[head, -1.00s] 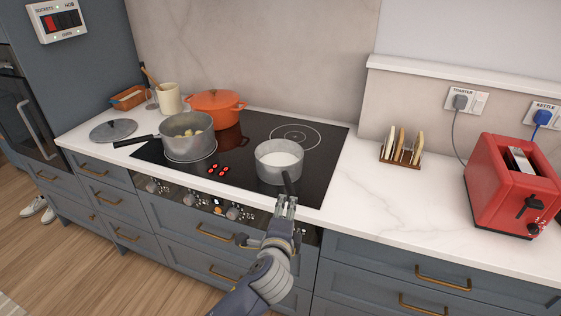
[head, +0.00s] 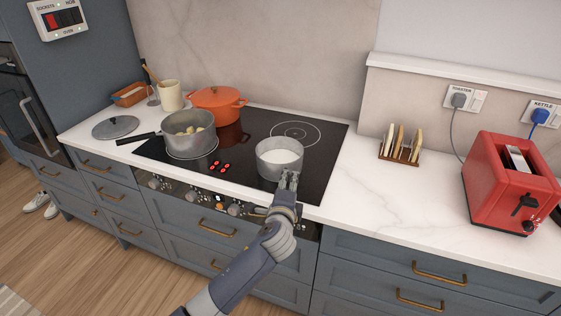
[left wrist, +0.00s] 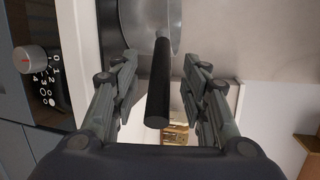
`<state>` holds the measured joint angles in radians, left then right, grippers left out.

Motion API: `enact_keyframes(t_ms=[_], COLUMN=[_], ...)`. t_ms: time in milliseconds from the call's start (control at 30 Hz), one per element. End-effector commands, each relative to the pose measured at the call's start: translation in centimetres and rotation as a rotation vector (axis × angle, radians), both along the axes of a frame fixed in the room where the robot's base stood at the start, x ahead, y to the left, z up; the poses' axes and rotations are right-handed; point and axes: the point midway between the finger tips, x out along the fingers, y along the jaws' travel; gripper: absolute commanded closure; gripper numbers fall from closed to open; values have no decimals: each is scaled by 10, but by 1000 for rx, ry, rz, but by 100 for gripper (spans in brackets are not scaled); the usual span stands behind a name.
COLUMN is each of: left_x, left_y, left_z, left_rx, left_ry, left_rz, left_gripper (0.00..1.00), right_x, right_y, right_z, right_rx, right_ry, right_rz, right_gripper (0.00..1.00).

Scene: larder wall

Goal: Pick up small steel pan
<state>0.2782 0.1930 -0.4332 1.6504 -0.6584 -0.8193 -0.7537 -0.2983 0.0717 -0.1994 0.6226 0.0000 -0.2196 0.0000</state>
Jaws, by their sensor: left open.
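The small steel pan (head: 279,158) stands on the front right of the black hob, with white contents inside. Its black handle points toward me and is mostly hidden behind my gripper in the head view. My left gripper (head: 289,181) is at the front of the pan, over the handle. In the left wrist view the black handle (left wrist: 159,85) runs between the two open fingers of the left gripper (left wrist: 164,85), apart from both. Part of the pan's steel side (left wrist: 150,22) shows at the top there. My right gripper is not in view.
A larger steel pot (head: 188,133) with pale food stands on the hob to the left, with an orange casserole (head: 217,104) behind it. A toast rack (head: 401,146) and red toaster (head: 512,183) are on the right. The worktop (head: 365,205) right of the hob is clear.

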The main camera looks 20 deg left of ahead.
Motion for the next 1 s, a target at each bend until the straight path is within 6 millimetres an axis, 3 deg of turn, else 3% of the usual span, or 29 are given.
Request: enact_keyframes(t_ms=[200,467,667,1000], left_x=[17,19,18,20], left_y=[3,3,3,3], left_z=[-4,-5,-5,0], left_rx=[-1,-1,-1,1], left_ry=[0,0,0,-11], left_rz=[0,-1,-1,-3], left_gripper=[59,59,99,100], right_x=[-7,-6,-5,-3], right_y=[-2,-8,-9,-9], right_z=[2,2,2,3], right_rx=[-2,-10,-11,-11], right_ry=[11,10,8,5], right_rz=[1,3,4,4], right_gripper=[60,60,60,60])
